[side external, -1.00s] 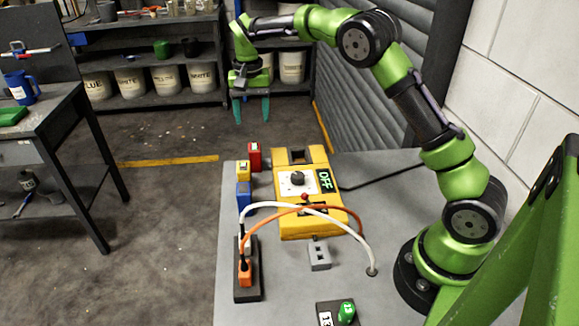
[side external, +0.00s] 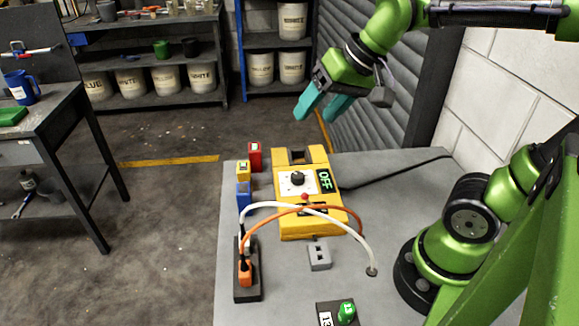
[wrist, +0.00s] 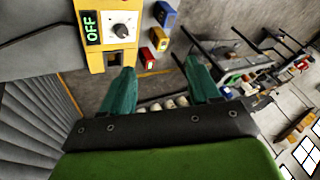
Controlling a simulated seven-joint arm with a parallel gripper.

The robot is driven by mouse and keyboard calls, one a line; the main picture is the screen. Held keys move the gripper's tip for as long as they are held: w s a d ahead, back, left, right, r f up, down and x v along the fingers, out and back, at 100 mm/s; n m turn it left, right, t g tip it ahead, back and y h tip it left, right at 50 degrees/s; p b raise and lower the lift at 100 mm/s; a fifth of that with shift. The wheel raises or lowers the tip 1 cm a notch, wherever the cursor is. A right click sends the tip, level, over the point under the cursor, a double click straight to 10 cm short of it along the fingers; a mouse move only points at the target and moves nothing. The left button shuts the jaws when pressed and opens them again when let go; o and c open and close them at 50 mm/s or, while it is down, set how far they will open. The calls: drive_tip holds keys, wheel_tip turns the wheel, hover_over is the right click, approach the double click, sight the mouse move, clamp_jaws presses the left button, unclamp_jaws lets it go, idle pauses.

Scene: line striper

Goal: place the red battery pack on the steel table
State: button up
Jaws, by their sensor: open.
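The red battery pack (side external: 255,155) stands upright at the far left edge of the grey steel table (side external: 285,285), behind a yellow pack (side external: 243,170) and a blue pack (side external: 244,195). The red pack also shows in the wrist view (wrist: 158,39), above the gap between my fingers. My gripper (side external: 322,110) is open and empty, in the air above and to the right of the red pack, beyond the table's far end. Its teal fingers (wrist: 161,88) are spread apart in the wrist view.
A yellow machine (side external: 305,215) with a dial and an OFF display stands beside the packs. White and orange cables (side external: 318,210) arch over it from a dark socket block (side external: 247,285). A grey block (side external: 319,256) and a green knob (side external: 346,312) sit nearer.

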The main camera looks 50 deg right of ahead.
drive_tip(key=s+f+t, duration=0.1)
drive_tip(key=s+f, duration=0.2)
drive_tip(key=s, duration=0.2)
drive_tip(key=shift+a+n, duration=0.4)
drive_tip(key=shift+a, duration=0.05)
drive_tip(key=shift+r, duration=0.1)
idle(0.7)
